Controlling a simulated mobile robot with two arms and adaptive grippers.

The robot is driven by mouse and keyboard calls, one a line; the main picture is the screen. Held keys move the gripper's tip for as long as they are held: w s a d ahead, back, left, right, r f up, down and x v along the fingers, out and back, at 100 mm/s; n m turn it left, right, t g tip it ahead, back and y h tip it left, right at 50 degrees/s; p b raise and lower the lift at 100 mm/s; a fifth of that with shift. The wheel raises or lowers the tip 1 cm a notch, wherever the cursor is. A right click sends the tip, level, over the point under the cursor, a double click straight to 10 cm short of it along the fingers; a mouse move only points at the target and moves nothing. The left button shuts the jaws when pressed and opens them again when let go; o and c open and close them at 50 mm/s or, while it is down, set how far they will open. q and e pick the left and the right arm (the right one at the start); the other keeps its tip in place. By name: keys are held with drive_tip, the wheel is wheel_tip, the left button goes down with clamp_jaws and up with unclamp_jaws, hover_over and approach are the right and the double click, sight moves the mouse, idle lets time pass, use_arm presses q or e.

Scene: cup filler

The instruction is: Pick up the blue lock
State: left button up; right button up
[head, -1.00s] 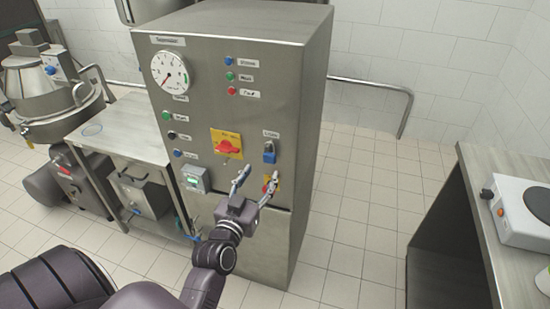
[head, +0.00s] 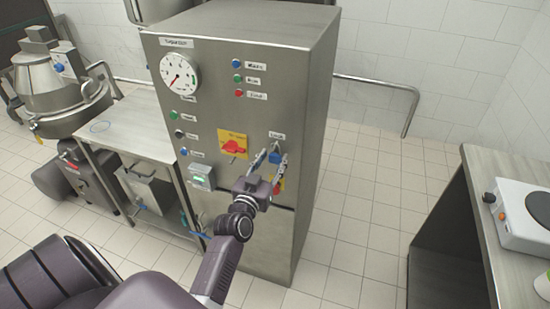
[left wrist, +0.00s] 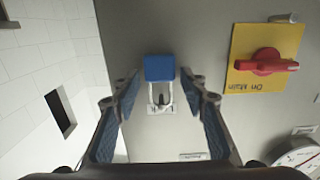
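The blue lock (left wrist: 159,68) hangs by its pale shackle on the front of the steel cabinet (head: 296,120). In the head view the lock (head: 275,156) is partly hidden by my fingers. My left gripper (head: 268,168) is open at the cabinet front, with its fingers pointing at the lock. In the left wrist view the gripper (left wrist: 160,95) has one finger on each side of the lock, with gaps between. I cannot tell if the fingertips reach past it. My right gripper is not in view.
A yellow plate with a red rotary switch (head: 233,146) is left of the lock. A gauge (head: 179,75) and several buttons are on the cabinet. A steel table (head: 128,122) stands to the left. A counter with a white hot plate (head: 520,215) is on the right.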

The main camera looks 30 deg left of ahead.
use_arm(q)
drive_tip(key=c, duration=0.9)
drive_tip(key=shift+r, duration=0.55)
drive_tip(key=shift+s+r, duration=0.1)
drive_tip(key=shift+s, duration=0.1)
drive_tip(key=f+b+v, duration=0.1)
drive_tip(key=b+v, duration=0.3)
drive_tip(key=v, duration=1.3)
drive_tip(key=shift+s, duration=0.25)
